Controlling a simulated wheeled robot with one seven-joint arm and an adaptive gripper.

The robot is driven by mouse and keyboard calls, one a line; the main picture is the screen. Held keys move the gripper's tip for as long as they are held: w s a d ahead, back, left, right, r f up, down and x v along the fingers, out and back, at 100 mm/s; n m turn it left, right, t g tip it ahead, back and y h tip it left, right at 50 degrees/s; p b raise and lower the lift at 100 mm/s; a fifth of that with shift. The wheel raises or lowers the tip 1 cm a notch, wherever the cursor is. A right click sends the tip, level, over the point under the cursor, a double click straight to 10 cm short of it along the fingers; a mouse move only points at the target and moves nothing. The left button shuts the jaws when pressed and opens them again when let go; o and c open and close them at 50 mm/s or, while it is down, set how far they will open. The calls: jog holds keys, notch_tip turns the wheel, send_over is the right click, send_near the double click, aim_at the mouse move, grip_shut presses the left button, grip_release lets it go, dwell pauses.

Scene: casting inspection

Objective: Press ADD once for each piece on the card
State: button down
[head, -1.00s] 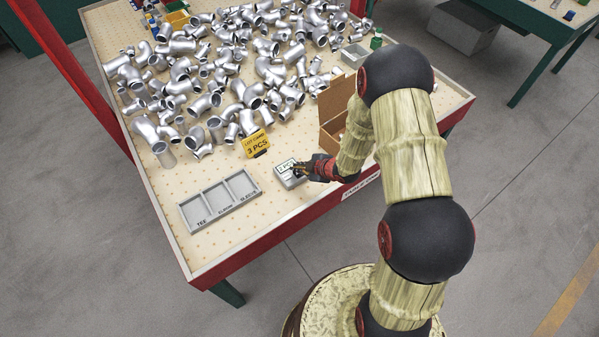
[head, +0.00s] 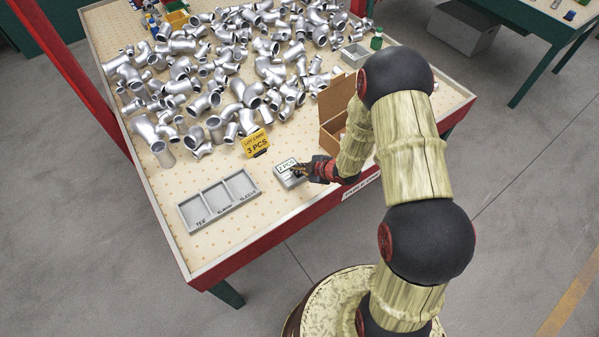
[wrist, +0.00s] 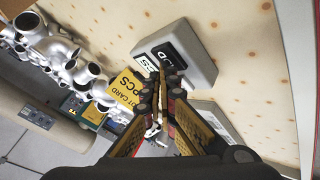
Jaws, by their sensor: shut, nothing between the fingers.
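The yellow lot card (head: 256,143) reads 3 PCS and stands on the bench; it also shows in the wrist view (wrist: 127,88). A small grey counter box (head: 291,183) lies to its lower right, with a white display (head: 286,165) reading 2 PCS. In the wrist view the counter (wrist: 200,62) has a dark lettered patch beside the display, partly hidden by my fingers. My gripper (head: 298,171) is shut and empty, its fingertips over the counter; they also show in the wrist view (wrist: 162,70). I cannot tell whether they touch it.
A grey three-compartment tray (head: 222,201), labelled TEE, ELBOW and SLEEVE, lies left of the counter. An open cardboard box (head: 329,133) stands behind my gripper. Many metal pipe fittings (head: 215,100) cover the back of the bench.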

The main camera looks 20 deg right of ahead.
jog(key=shift+f, duration=0.25)
dwell(0.5)
jog(key=shift+r+p, duration=0.4)
jog(key=shift+r, duration=0.4)
jog(key=shift+r+p, duration=1.9)
jog(key=shift+r, duration=0.65)
